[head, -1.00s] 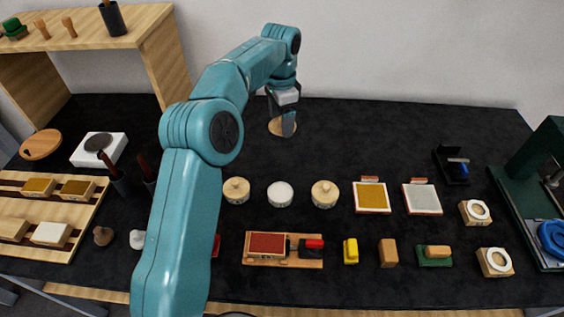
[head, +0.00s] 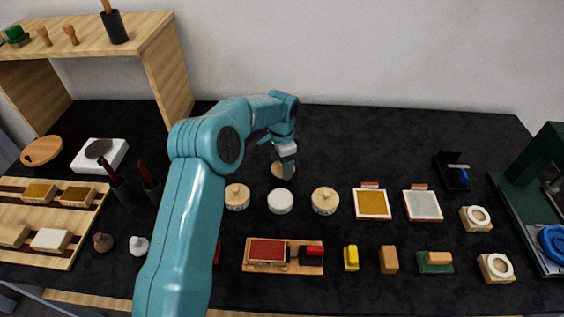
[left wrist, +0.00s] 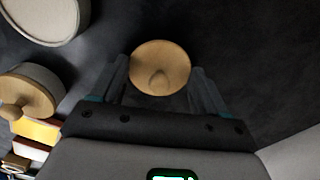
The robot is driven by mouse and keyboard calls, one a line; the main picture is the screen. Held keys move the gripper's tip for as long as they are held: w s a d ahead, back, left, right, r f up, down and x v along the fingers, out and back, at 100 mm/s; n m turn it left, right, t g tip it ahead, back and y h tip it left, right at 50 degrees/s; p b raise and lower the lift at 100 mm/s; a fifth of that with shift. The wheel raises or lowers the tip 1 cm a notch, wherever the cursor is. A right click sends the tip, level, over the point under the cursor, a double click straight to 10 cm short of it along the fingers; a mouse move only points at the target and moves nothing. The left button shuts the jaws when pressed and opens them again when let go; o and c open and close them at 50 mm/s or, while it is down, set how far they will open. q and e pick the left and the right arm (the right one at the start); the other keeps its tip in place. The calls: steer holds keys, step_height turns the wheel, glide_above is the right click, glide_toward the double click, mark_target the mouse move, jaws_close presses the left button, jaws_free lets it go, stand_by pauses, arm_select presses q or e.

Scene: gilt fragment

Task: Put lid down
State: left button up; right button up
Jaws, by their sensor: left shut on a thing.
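My left gripper (head: 286,168) is shut on a round wooden lid (head: 277,171), just behind the middle jar in the head view. In the left wrist view the lid (left wrist: 160,58) shows between the fingers of the left gripper (left wrist: 162,88), with its knob toward the camera. The gap between lid and table is hard to judge. The middle jar (head: 280,202) has a white top without a knob. Jars with knobbed wooden lids stand to its left (head: 237,198) and right (head: 325,202). My right gripper is out of view.
A gold pad (head: 373,204) and a silver pad (head: 422,205) lie right of the jars. A wooden tray with a red pad (head: 267,250) lies in front. Dark cups with tools (head: 121,188) stand left.

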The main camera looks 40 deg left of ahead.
arm_select(q)
steer(key=shift+f, duration=0.15)
steer(key=o, duration=1)
step_height(320, 180, up, 12)
steer(key=shift+r, duration=0.25)
steer(key=shift+s+f, duration=0.1)
